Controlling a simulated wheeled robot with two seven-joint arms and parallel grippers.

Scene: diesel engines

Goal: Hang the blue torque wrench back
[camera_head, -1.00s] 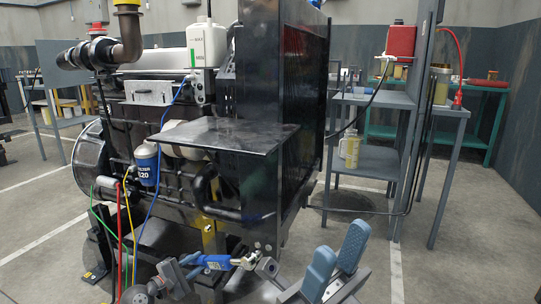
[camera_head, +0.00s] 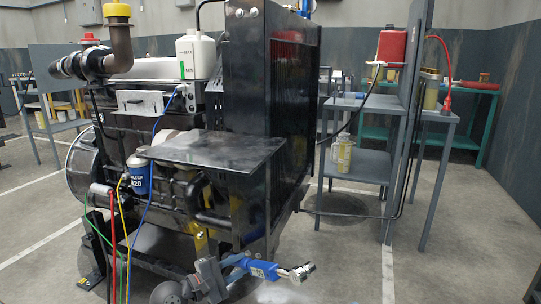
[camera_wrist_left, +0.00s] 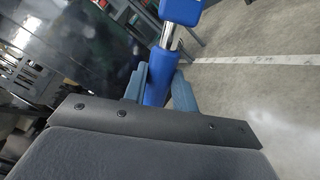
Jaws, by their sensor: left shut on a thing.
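The blue torque wrench (camera_head: 263,270) is held low in front of the engine. Its metal head (camera_head: 302,273) points right, clear of the floor. My left gripper (camera_head: 240,265) comes in from the lower left and is shut on the wrench. In the left wrist view, the fingers (camera_wrist_left: 161,90) close on both sides of the blue handle (camera_wrist_left: 157,82). A bare metal shaft and another blue section (camera_wrist_left: 181,10) extend beyond it. My right gripper is out of view. No hanging place for the wrench can be made out.
The diesel engine (camera_head: 140,200) with its black radiator (camera_head: 245,100) and a flat black shelf (camera_head: 215,151) stands just behind the wrench. A grey shelf table (camera_head: 360,165) with an upright panel (camera_head: 413,110) stands right. Floor between them is open.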

